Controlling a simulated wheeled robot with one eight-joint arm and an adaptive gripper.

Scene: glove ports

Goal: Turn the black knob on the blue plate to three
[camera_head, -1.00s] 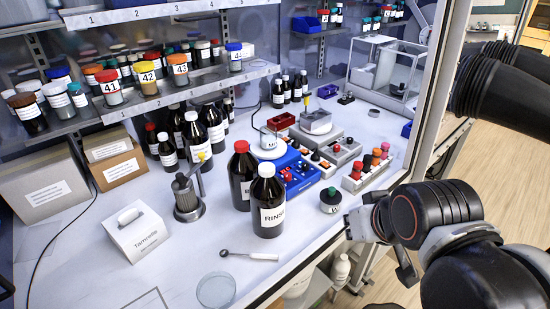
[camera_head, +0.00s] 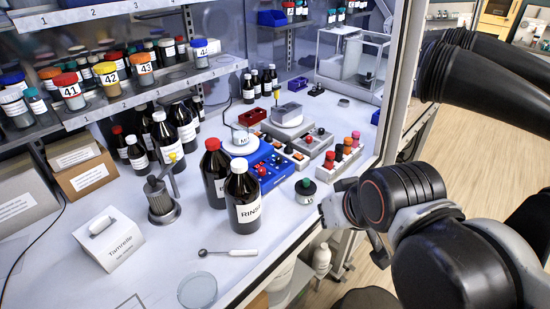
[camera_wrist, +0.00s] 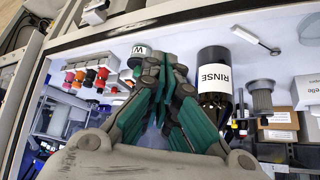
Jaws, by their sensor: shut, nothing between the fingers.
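The blue plate (camera_head: 246,195) lies on the bench behind the rinse bottle in the head view, partly hidden by two dark bottles. Small knobs and buttons stand on it, including a red one (camera_head: 261,171); a black knob is too small to make out surely. My gripper (camera_head: 326,212) is at the bench's front edge, right of and nearer than the plate, apart from it. In the wrist view my gripper (camera_wrist: 163,62) has its green-sided fingers closed together and empty. The blue plate cannot be made out there.
The rinse bottle (camera_head: 243,198) and a red-capped bottle (camera_head: 213,172) stand left of the plate. A green-knobbed round item (camera_head: 305,191) and a rack of coloured caps (camera_head: 337,163) are near my gripper. A window post (camera_head: 398,90) rises at the right.

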